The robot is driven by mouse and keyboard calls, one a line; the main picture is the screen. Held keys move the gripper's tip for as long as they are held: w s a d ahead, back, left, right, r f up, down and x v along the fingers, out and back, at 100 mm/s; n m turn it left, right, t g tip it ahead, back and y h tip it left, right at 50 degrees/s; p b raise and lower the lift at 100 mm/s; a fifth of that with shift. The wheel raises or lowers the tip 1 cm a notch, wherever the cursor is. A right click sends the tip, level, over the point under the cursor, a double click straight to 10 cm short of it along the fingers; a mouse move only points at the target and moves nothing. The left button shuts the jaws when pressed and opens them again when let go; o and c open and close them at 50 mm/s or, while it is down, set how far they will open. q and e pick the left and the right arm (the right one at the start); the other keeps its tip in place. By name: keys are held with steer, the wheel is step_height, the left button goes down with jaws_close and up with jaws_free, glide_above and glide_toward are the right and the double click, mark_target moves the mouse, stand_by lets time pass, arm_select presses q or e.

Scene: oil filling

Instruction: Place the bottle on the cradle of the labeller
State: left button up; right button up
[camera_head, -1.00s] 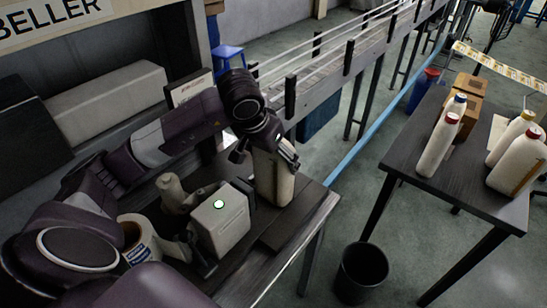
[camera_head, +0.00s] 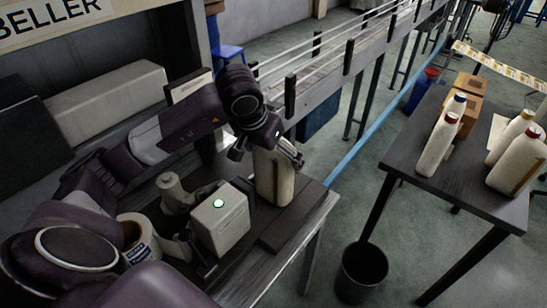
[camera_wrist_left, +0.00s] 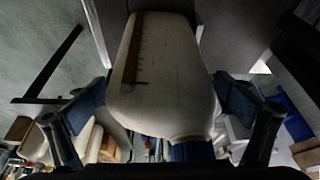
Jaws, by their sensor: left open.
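A cream bottle (camera_head: 275,180) stands upright at the labeller, just right of its pale box (camera_head: 222,228), which has a lit green lamp on top. The cradle is largely hidden by the bottle, and I cannot tell exactly how the base sits in it. My left gripper (camera_head: 268,155) is at the bottle's top, fingers open on either side of it. In the left wrist view the bottle (camera_wrist_left: 165,75) fills the middle, its blue neck or cap (camera_wrist_left: 192,151) towards the gripper, with a finger apart on each side. My right gripper is not in view.
A label roll (camera_head: 138,240) is at the left of the labeller bench (camera_head: 295,235). A dark side table (camera_head: 410,155) at right holds several capped bottles and cardboard boxes (camera_head: 468,95). A black bin (camera_head: 362,272) stands on the floor between. A conveyor (camera_head: 340,55) runs behind.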

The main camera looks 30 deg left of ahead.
arm_select(q)
steer(key=v, duration=1.1)
steer(key=shift+b, duration=0.35)
steer(key=shift+r, duration=0.15)
